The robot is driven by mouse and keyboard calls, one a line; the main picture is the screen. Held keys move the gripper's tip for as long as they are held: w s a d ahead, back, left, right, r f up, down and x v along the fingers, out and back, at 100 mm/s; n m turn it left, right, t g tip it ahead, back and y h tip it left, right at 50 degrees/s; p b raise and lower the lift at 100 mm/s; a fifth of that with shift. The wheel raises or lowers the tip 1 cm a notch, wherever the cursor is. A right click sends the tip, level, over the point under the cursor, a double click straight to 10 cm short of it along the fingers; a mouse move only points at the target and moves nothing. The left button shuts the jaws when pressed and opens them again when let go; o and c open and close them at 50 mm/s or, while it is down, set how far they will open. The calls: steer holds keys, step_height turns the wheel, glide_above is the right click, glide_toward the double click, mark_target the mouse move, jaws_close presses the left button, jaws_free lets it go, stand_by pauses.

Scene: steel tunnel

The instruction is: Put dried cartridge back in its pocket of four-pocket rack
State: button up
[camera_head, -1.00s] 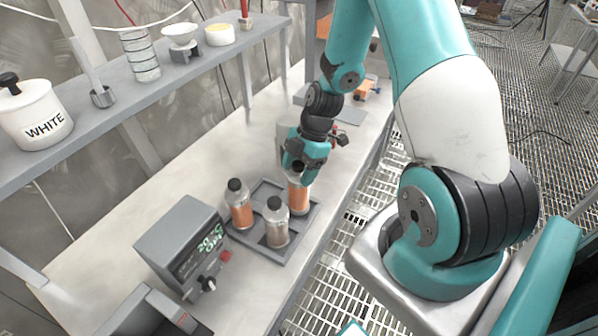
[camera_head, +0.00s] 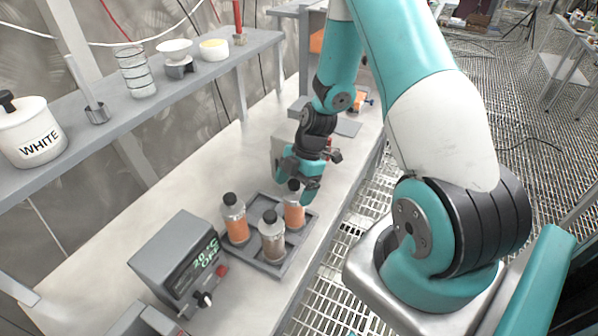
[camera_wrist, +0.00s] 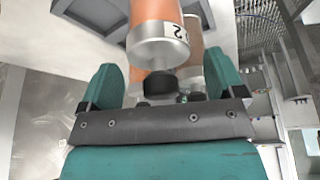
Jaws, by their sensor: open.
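The four-pocket rack (camera_head: 301,245) is a grey tray on the bench. An orange cartridge (camera_head: 294,212) with a black cap stands upright at its right pocket. A second orange cartridge (camera_head: 235,222) stands in the left pocket, and a grey-brown cartridge (camera_head: 272,243) in the front one. The back pocket looks empty. My gripper (camera_head: 298,186) is open around the right cartridge's cap. In the wrist view, an orange cartridge (camera_wrist: 153,22) with a silver collar, black cap and a "2" label lies between the open fingers (camera_wrist: 163,85), with visible gaps both sides.
A grey box with a green display (camera_head: 183,258) stands left of the rack. A shelf (camera_head: 122,108) above holds a white pot (camera_head: 30,138), a coil, and small dishes. A floor grating lies right of the bench.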

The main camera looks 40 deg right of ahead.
steer(key=b+v, duration=0.3)
steer(key=v, duration=0.8)
steer(key=s+a+r+m, duration=0.1)
steer(key=a+r+m, duration=0.1)
steer(key=a+r, duration=0.3)
steer(key=s+a+r+m, duration=0.1)
steer(key=a+r+m, duration=0.15)
steer(key=a, duration=0.55)
steer(key=s+a+r+m, duration=0.6)
steer(key=s+a, duration=0.6)
steer(key=s, duration=0.2)
steer(key=shift+r, duration=0.55)
